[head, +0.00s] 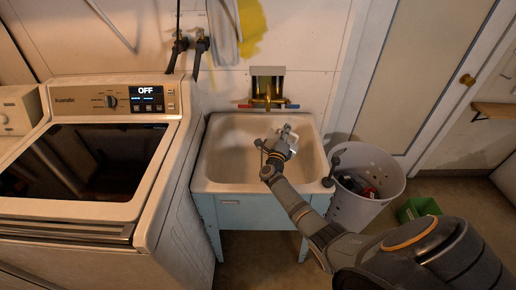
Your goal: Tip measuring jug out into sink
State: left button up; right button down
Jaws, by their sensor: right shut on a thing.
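The utility sink (226,160) has a pale basin on a blue-grey cabinet base and stands in the middle of the view. My right arm reaches in from the lower right, and its gripper (277,143) is over the basin. The right gripper is shut on a small pale grey thing, which seems to be the measuring jug (290,137). The gripper hides much of the jug. I cannot tell how far it is tilted or whether anything is in it. My left gripper is not in view.
A brass tap (267,88) is at the back of the sink. A washing machine (90,160) stands close on the left. A white bin (372,170) with items inside stands to the right, with a green box (418,208) on the floor beyond it.

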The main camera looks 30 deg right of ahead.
jog(key=shift+w+a+r+n+t+p, duration=0.35)
jog(key=shift+r+n+p, duration=0.2)
jog(key=shift+n, duration=0.25)
jog(key=shift+w+a+r+n+p, duration=0.15)
jog(key=shift+w+a+r+n, duration=0.15)
jog(key=shift+w+a+n, duration=0.25)
jog(key=shift+w+a+r+n+p, duration=0.15)
jog(key=shift+w+a+r+n, duration=0.15)
jog(key=shift+w+a+n, duration=0.2)
dwell(0.8)
jog(key=shift+w+a+r+n+t+y+p, duration=0.3)
jog(key=shift+w+a+n, duration=0.2)
jog(key=shift+n, duration=0.35)
jog(key=shift+w+a+r+n+t+y+p, duration=0.25)
jog(key=shift+w+a+n, duration=0.25)
jog(key=shift+n, duration=0.3)
dwell(0.5)
